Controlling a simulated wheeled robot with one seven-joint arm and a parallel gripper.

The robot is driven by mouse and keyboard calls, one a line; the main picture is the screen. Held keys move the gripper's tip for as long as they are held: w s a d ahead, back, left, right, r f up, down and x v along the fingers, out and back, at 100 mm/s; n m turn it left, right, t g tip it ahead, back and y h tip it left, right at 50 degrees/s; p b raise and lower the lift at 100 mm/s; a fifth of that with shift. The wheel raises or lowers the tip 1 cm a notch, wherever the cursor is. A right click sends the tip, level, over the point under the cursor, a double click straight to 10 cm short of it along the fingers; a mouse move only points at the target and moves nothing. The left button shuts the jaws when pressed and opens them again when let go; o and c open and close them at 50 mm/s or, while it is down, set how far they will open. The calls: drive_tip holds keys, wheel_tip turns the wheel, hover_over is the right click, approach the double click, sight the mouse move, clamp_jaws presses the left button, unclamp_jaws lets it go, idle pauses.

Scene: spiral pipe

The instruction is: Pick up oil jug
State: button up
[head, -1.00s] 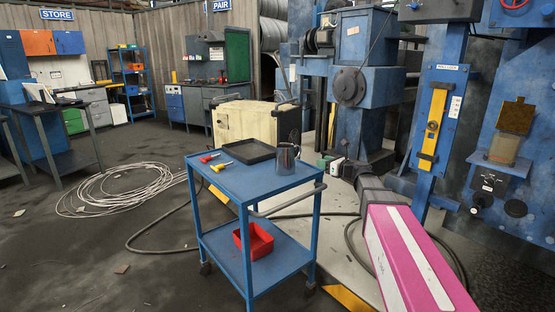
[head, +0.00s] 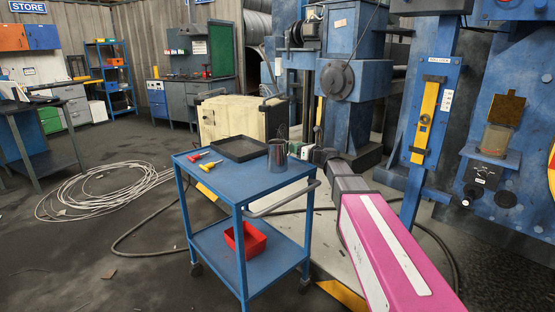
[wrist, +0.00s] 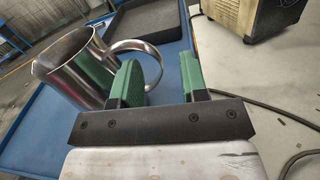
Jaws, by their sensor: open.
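The oil jug is a shiny metal jug (head: 277,155) standing upright on the top shelf of the blue trolley (head: 225,180), near its right back corner. In the wrist view the jug (wrist: 78,72) is at the left, its looped handle pointing toward my gripper (wrist: 162,72). My gripper's two green fingers are apart. The left finger overlaps the handle in the picture, and part of the loop shows at the gap between the fingers. Contact cannot be told. In the head view my gripper (head: 302,150) is just right of the jug, small and partly unclear.
A black tray (head: 240,148) and red and yellow-handled tools (head: 204,168) share the trolley top. A red bin (head: 246,240) sits on the lower shelf. A cream machine (head: 232,118) stands behind. Blue machinery rises at the right. A coiled cable (head: 95,190) lies on the floor at left.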

drive_tip(key=x, duration=0.4)
drive_tip(key=shift+a+f, duration=0.25)
drive_tip(key=shift+f, duration=0.05)
clamp_jaws()
drive_tip(key=shift+r, duration=0.2)
drive_tip(key=s+a+r, duration=0.7)
drive_tip(key=a+r, duration=0.2)
drive_tip(key=r, duration=0.1)
drive_tip(key=shift+r, duration=0.3)
idle(0.6)
drive_tip(key=shift+a, duration=0.1)
idle(0.5)
